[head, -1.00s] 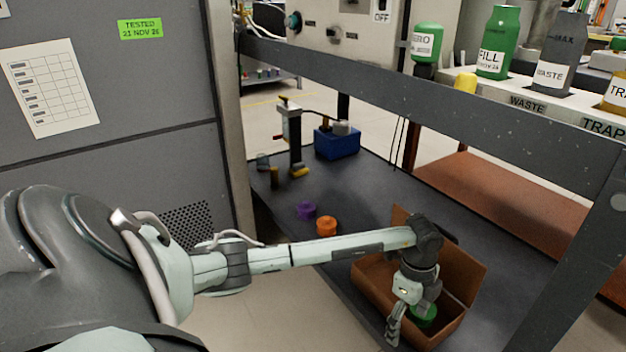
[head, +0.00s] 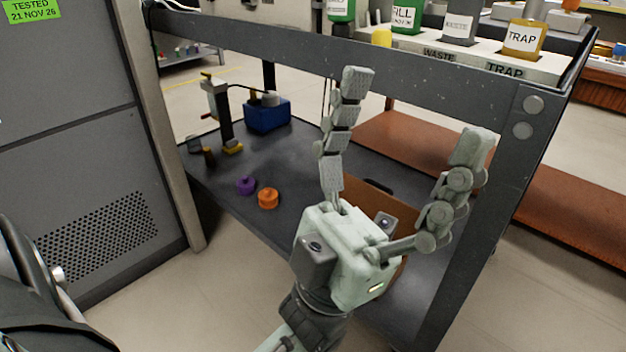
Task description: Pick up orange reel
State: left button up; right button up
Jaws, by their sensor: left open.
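The orange reel (head: 268,199) lies on the dark lower shelf in the head view, left of the middle. A purple reel (head: 246,186) lies just behind and left of it, close by. My left gripper (head: 414,110) is raised in front of the shelf, to the right of the orange reel and apart from it. Its fingers are spread wide and point upward, with nothing between them. The gripper's body hides much of the cardboard box. My right gripper is not in view.
A brown cardboard box (head: 372,193) stands on the shelf (head: 300,150) behind my gripper. A blue bin (head: 267,114) and a small stand (head: 222,110) are at the back left. The grey frame beam (head: 290,48) crosses above the shelf, with a post at the right.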

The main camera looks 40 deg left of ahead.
aim_at(269, 198)
jog(key=i+j+u, duration=0.15)
jog(key=j+u, duration=0.25)
jog(key=i+j+u, duration=0.15)
jog(key=u, duration=0.25)
jog(key=i+j+u, duration=0.25)
jog(key=u, duration=0.15)
jog(key=i+j, duration=0.15)
jog(key=j, duration=0.3)
jog(key=i+j, duration=0.1)
jog(key=j, duration=0.3)
jog(key=i+j, duration=0.15)
jog(key=j, duration=0.3)
jog(key=j+z, duration=0.1)
jog(key=z, duration=0.4)
jog(key=j+z, duration=0.1)
jog(key=z, duration=0.35)
jog(key=j+z, duration=0.1)
jog(key=z, duration=0.4)
jog(key=j+z, duration=0.1)
jog(key=z, duration=0.4)
